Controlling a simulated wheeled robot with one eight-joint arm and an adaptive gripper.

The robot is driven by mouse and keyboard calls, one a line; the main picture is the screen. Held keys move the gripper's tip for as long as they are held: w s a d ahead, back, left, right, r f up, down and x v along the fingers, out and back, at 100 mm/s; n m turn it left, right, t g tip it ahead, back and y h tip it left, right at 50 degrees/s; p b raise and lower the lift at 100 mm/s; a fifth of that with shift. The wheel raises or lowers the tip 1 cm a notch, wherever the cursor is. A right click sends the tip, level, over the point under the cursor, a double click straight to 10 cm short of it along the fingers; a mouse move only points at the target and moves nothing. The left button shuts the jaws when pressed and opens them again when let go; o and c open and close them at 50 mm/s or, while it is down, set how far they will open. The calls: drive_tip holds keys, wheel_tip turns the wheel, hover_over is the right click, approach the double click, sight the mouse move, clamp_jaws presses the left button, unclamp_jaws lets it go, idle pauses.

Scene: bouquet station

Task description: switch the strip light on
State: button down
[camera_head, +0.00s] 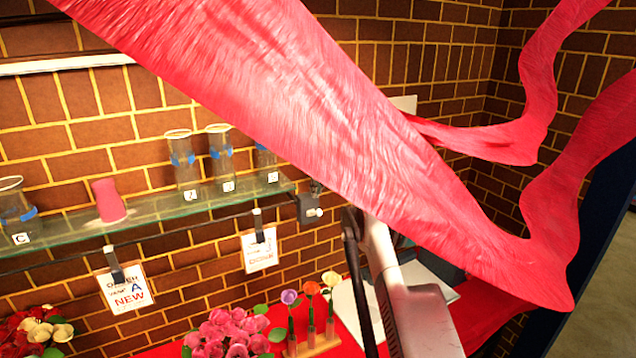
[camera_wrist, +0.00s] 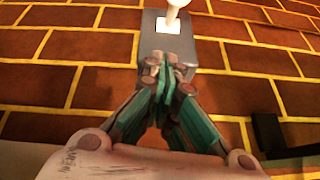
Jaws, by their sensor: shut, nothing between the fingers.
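The switch is a grey box (camera_wrist: 153,50) on the brick wall in the wrist view, with a bright white plate (camera_wrist: 163,30) and a pale lever (camera_wrist: 177,5) at the picture's top edge. My gripper (camera_wrist: 168,62) is shut and empty, its tips in front of the box just below the plate. I cannot tell whether the tips touch the box.
The large red ribbon (camera_head: 330,110) crosses the head view. A glass shelf (camera_head: 150,213) holds several vases. Below it hang a dark rail (camera_head: 190,222) and paper cards (camera_head: 125,290). Flowers (camera_head: 228,335) stand on the red-covered table at the bottom.

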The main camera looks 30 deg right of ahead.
sight(315, 212)
drive_tip(key=shift+s+f, duration=0.25)
drive_tip(key=shift+f, duration=0.05)
drive_tip(key=shift+s+a+f+p, duration=0.15)
drive_tip(key=shift+s+f, duration=0.35)
drive_tip(key=shift+s, duration=0.15)
drive_tip(key=shift+s+a+f+p, duration=0.1)
drive_tip(key=shift+s+f+p, duration=0.05)
drive_tip(key=shift+s+f, duration=0.4)
drive_tip(key=shift+s, duration=0.15)
drive_tip(key=shift+s+f+t+b, duration=0.1)
drive_tip(key=shift+s+t+b, duration=0.15)
drive_tip(key=shift+b, duration=0.4)
